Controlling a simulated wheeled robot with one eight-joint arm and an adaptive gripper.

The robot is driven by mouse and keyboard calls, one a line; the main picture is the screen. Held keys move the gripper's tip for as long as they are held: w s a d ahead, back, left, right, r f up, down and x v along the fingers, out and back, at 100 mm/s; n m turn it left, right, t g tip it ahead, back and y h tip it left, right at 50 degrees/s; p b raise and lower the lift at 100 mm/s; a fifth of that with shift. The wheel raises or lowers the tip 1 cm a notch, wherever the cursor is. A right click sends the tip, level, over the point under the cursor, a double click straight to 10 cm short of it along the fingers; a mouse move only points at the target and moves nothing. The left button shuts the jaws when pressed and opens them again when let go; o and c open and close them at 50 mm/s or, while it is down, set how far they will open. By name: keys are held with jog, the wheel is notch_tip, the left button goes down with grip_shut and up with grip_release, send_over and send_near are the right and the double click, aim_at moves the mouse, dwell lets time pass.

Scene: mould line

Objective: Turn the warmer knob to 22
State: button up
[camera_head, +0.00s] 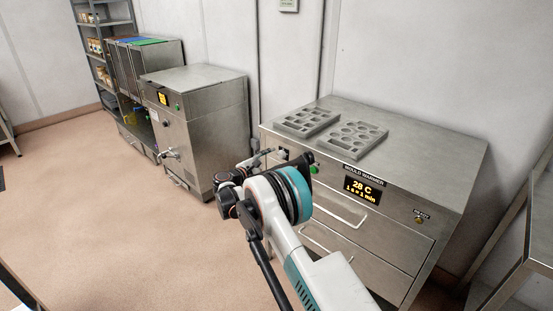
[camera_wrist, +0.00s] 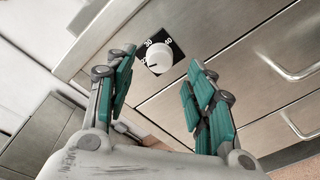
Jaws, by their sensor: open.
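The mould warmer (camera_head: 460,170) is a steel cabinet with drawers, at the right in the head view. Its display (camera_head: 362,188) reads 28 C. In the wrist view the white round warmer knob (camera_wrist: 158,58) sits on a black dial plate (camera_wrist: 171,48) with white numbers, partly hidden by the knob. My gripper (camera_wrist: 155,85) is open, its teal-padded fingers on either side of the view with the knob beyond and between them, apparently not touched. In the head view my arm and gripper are in front of the warmer's left front, and the knob is hidden there.
Two grey moulds (camera_head: 357,139) lie on top of the warmer. Drawer handles (camera_wrist: 288,66) stick out near the knob. A steel cabinet machine (camera_head: 215,125) stands left of the warmer, and a metal table (camera_head: 540,215) stands at the right edge. The floor at left is clear.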

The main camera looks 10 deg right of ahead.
jog(key=v, duration=0.7)
jog(key=shift+s+a, duration=0.15)
jog(key=shift+a, duration=0.05)
jog(key=s+d+r+m+g+y, duration=0.1)
jog(key=s+d+r+m+y, duration=0.1)
jog(key=s+d+r, duration=0.3)
jog(key=s+d+r+m+g+y, duration=0.1)
jog(key=d+r, duration=0.1)
jog(key=r, duration=0.6)
jog(key=s+d+r+m+g+y, duration=0.1)
jog(key=s+d+r+m+y, duration=0.1)
jog(key=s+r, duration=0.35)
jog(key=s+d+r+m+y, duration=0.2)
jog(key=s+d, duration=0.1)
jog(key=s, duration=0.5)
jog(key=s+a+f+m+y, duration=0.1)
jog(key=s+f+m+y, duration=0.1)
jog(key=s, duration=1.5)
jog(key=s+a+f+m+y, duration=0.1)
jog(key=s+m+y, duration=0.3)
jog(key=s, duration=1.2)
jog(key=shift+s+a+f+m, duration=0.4)
jog(key=shift+f+m, duration=0.25)
jog(key=shift+m, duration=0.35)
